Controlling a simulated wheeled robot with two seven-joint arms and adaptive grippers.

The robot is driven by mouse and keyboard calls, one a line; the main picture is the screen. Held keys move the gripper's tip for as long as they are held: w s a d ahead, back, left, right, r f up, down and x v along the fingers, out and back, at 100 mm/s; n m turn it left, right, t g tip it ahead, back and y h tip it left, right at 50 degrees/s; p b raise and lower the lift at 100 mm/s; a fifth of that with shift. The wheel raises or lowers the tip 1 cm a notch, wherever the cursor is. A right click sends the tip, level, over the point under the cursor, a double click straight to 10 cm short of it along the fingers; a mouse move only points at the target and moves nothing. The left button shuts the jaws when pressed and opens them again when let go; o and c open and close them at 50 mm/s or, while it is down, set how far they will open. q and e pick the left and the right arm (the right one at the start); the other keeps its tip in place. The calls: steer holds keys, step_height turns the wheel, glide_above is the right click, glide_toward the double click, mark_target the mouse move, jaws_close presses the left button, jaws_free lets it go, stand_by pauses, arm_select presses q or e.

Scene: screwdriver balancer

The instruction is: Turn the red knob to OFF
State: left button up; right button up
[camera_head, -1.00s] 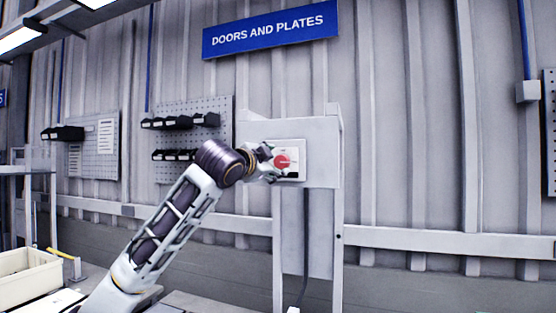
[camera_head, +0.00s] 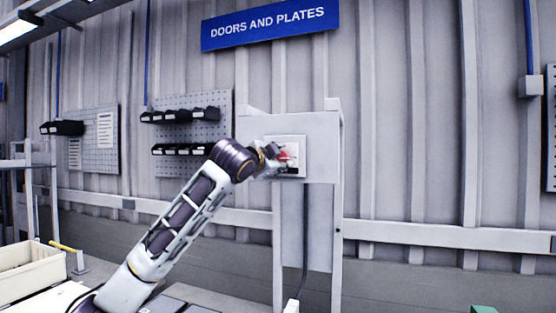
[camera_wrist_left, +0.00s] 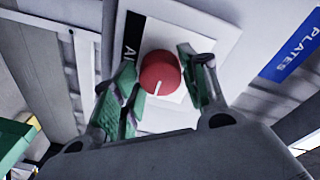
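The red knob (camera_head: 284,155) sits on a pale switch plate (camera_head: 299,143) on the grey panel. In the left wrist view the knob (camera_wrist_left: 160,73) shows a white pointer line toward the bottom of the picture. A black label beside it is mostly hidden, so its words cannot be read. My left gripper (camera_head: 275,158) is at the knob and partly covers it in the head view. In the left wrist view its green-padded fingers (camera_wrist_left: 160,82) are apart, one on each side of the knob; I cannot make out firm contact. My right gripper is not in view.
The grey panel stand (camera_head: 323,150) stands before the corrugated wall, with a cable below. A pegboard with black bins (camera_head: 180,115) hangs to the left. A cream crate (camera_head: 30,270) is at the lower left. A blue sign (camera_head: 265,25) hangs above.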

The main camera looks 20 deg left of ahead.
arm_select(q)
steer(key=c, duration=0.4)
steer(key=shift+n, duration=0.3)
steer(key=shift+c, duration=0.2)
steer(key=n+b, duration=0.1)
steer(key=n, duration=0.2)
steer(key=shift+d+f, duration=0.1)
steer(key=shift+f, duration=0.05)
steer(key=n+b, duration=0.1)
steer(key=n, duration=0.4)
steer(key=shift+t+b, duration=0.4)
steer(key=n+y+b, duration=0.1)
steer(key=n, duration=0.4)
steer(key=shift+d+n+t, duration=0.15)
steer(key=shift+n+t, duration=0.15)
steer(key=shift+n, duration=0.1)
steer(key=n+y, duration=0.1)
steer(key=n, duration=0.3)
steer(key=shift+n, duration=0.3)
steer(key=o, duration=1)
